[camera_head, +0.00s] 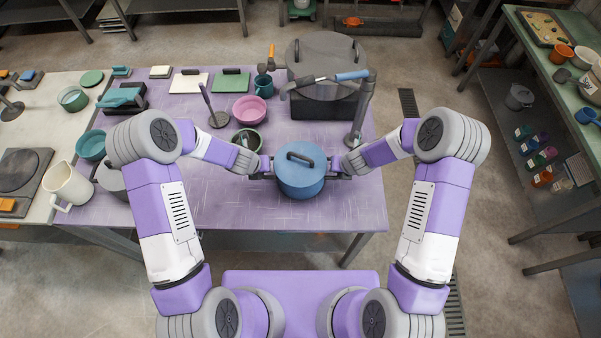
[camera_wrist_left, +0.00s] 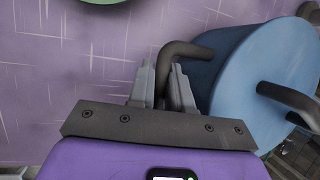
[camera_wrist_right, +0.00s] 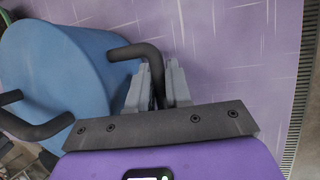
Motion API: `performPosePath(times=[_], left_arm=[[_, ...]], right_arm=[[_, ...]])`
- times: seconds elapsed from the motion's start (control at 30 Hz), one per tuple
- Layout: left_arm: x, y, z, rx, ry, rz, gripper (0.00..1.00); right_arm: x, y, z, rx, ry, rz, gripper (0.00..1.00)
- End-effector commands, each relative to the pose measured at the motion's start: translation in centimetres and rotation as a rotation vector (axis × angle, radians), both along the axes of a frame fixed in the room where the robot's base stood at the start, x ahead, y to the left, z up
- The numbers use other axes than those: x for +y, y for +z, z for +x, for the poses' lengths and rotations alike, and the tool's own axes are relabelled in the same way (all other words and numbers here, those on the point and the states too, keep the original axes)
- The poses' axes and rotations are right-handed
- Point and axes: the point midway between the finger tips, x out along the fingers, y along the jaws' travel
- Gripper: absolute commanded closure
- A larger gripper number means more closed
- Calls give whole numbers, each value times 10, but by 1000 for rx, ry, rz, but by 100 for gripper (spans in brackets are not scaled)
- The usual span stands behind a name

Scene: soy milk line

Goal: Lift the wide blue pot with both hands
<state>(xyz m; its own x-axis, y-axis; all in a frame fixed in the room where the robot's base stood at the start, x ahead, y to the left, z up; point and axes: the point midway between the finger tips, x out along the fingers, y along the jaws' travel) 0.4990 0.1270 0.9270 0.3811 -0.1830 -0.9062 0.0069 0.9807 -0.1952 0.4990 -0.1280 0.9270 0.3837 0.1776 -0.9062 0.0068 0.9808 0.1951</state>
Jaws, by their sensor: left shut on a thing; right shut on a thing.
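The wide blue pot (camera_head: 300,182) is in the middle of the head view, near the table's front edge, with its lid on and a dark lid handle on top. My left gripper (camera_head: 262,167) is shut on the pot's left side handle, which shows between the fingers in the left wrist view (camera_wrist_left: 170,75). My right gripper (camera_head: 340,167) is shut on the right side handle, which shows in the right wrist view (camera_wrist_right: 148,55). The pot looks about level. I cannot tell whether its base touches the table.
The purple table (camera_head: 230,205) is bare to the pot's left. A large grey pot (camera_head: 325,65) stands behind on a dark block, with a tap-like metal post (camera_head: 362,110) beside it. A pink bowl (camera_head: 249,109) and a small green-rimmed bowl (camera_head: 246,141) stand behind left.

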Motion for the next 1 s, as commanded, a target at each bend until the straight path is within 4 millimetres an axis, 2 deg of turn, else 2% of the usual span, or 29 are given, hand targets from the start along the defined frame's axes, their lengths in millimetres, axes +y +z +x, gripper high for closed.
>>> performPosePath(times=[0.6,1.0], left_arm=[[0,4,1,-3,0,0,100],[0,28,1,-3,0,0,100]], right_arm=[[0,3,1,-3,0,0,100],[0,28,1,-3,0,0,100]])
